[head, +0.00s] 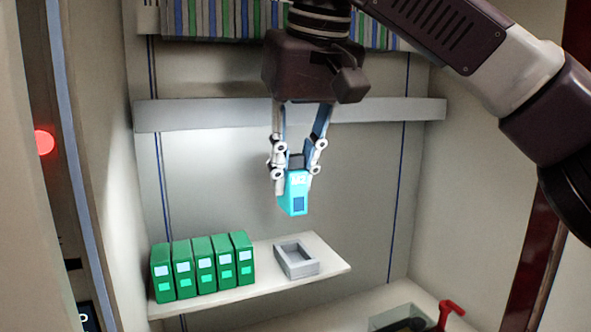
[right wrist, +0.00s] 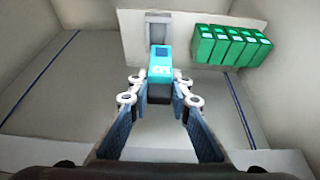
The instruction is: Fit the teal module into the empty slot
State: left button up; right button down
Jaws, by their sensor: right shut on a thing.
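The teal module (head: 293,193), marked "M2" with a dark blue square, hangs upright from my right gripper (head: 297,165). The gripper is shut on its dark top and points down. In the right wrist view the module (right wrist: 161,65) sits between the fingertips (right wrist: 160,92). The empty slot is a grey open frame (head: 297,260) on the white shelf, below the module and apart from it. In the right wrist view the slot (right wrist: 158,28) shows just beyond the module, which hides part of it. My left gripper is not in view.
Several green modules (head: 202,267) stand in a row on the white shelf (head: 335,267), left of the slot. A grey rail (head: 375,110) crosses the back wall behind my gripper. A red-handled item (head: 450,310) is at the lower right. A red light (head: 44,142) is at left.

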aim_at(297, 212)
jog(key=shift+s+a, duration=0.1)
jog(key=shift+w+d+f+b, duration=0.25)
jog(key=shift+w+f+b, duration=0.15)
jog(key=shift+f, duration=0.15)
jog(key=shift+w+d+f+b, duration=0.25)
jog(key=shift+w+f+b, duration=0.1)
jog(key=shift+f, duration=0.2)
jog(key=shift+s+a+f+b, duration=0.1)
jog(key=shift+f+b, duration=0.2)
jog(key=shift+f, duration=0.1)
jog(key=shift+s+a+f+b, duration=0.1)
jog(key=shift+f+b, duration=0.2)
jog(key=shift+f, duration=0.1)
jog(key=shift+s+f+b, duration=0.1)
jog(key=shift+f+b, duration=0.2)
jog(key=shift+f, duration=0.05)
jog(key=shift+d+f+b, duration=0.1)
jog(key=shift+f+b, duration=0.45)
jog(key=shift+f, duration=0.3)
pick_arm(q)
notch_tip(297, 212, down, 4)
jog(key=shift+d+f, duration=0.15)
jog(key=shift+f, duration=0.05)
